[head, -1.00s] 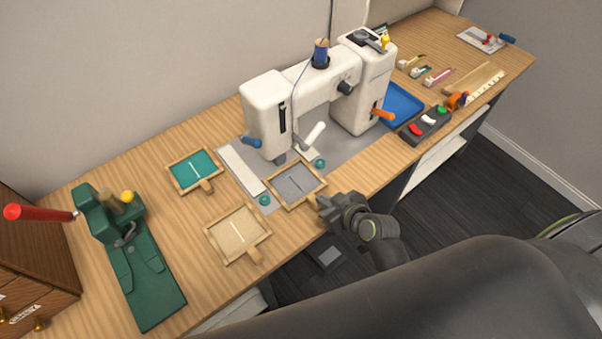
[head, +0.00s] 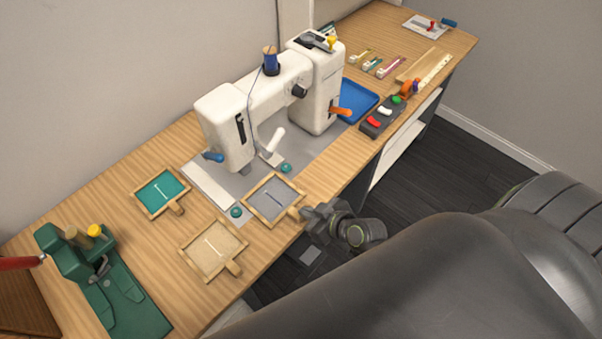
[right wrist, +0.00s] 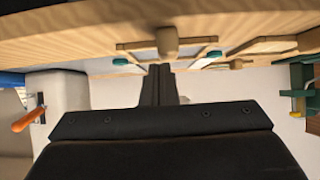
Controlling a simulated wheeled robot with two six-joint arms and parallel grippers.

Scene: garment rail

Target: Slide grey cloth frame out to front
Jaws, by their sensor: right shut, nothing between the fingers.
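The grey cloth frame (head: 273,193) has a wooden border, grey cloth and a pale slit. It lies at the front of the sewing machine (head: 258,97), between two teal knobs (head: 236,212). Its short wooden handle (head: 294,212) points to the table's front edge. My right gripper (head: 307,216) is shut and empty at that handle's end; I cannot tell if they touch. In the right wrist view, the shut fingers (right wrist: 160,72) are just short of a wooden handle (right wrist: 167,42). My left gripper is not in view.
A teal cloth frame (head: 155,199) and a beige cloth frame (head: 206,262) lie left of the grey one. A green press (head: 122,302) stands at the left. A switch box (head: 377,122) and blue tray (head: 358,106) are at the right. Bare table lies between frames.

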